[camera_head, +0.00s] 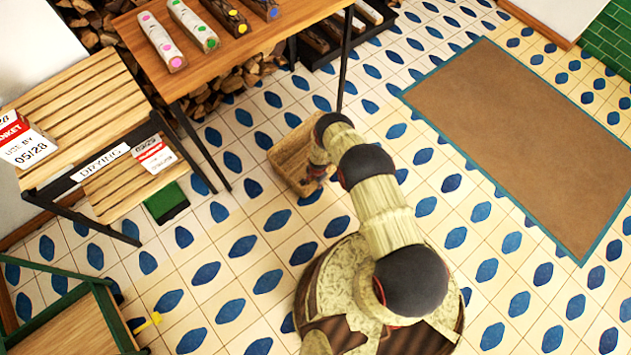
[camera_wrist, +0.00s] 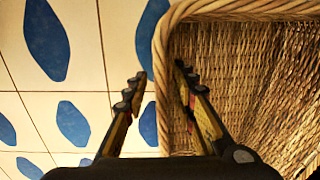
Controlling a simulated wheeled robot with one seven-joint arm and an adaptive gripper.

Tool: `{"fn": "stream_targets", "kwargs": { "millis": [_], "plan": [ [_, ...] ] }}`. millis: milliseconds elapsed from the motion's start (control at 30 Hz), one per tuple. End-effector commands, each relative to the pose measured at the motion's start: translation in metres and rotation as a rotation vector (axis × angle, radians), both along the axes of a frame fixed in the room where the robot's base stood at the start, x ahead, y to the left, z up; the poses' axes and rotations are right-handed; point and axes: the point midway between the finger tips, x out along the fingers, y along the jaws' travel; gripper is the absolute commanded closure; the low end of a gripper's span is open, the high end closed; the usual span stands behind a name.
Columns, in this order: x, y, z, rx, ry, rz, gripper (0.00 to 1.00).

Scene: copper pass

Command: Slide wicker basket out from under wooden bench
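The wicker basket (camera_head: 292,158) stands on the tiled floor just beyond the front edge of the wooden bench (camera_head: 225,62), near its legs. Its woven inside (camera_wrist: 235,75) and thick rim fill the right half of the wrist view. My arm hides part of the basket in the head view. My gripper (camera_wrist: 160,72) is open at the basket's left wall in the wrist view. One finger is outside the wall over the tiles, the other over the basket's inside. A gap shows between the fingertips, with the rim between them. Whether either finger touches it cannot be told.
Marked logs (camera_head: 163,42) lie on the bench, with firewood stacked beneath. A slatted drying rack (camera_head: 85,105) stands at left, with a small green box (camera_head: 166,201) beside it. A brown mat (camera_head: 530,140) lies at right. The tiles between are clear.

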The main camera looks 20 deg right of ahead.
Motion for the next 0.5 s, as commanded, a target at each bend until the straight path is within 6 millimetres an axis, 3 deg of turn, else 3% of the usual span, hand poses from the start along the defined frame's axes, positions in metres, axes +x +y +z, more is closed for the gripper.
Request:
{"fn": "stream_targets", "kwargs": {
  "millis": [167, 500],
  "plan": [
    [0.0, -0.001, 0.014, 0.0, -0.001, 0.001, 0.73],
    [-0.003, -0.003, 0.061, 0.0, -0.002, 0.0, 0.73]
  ]
}}
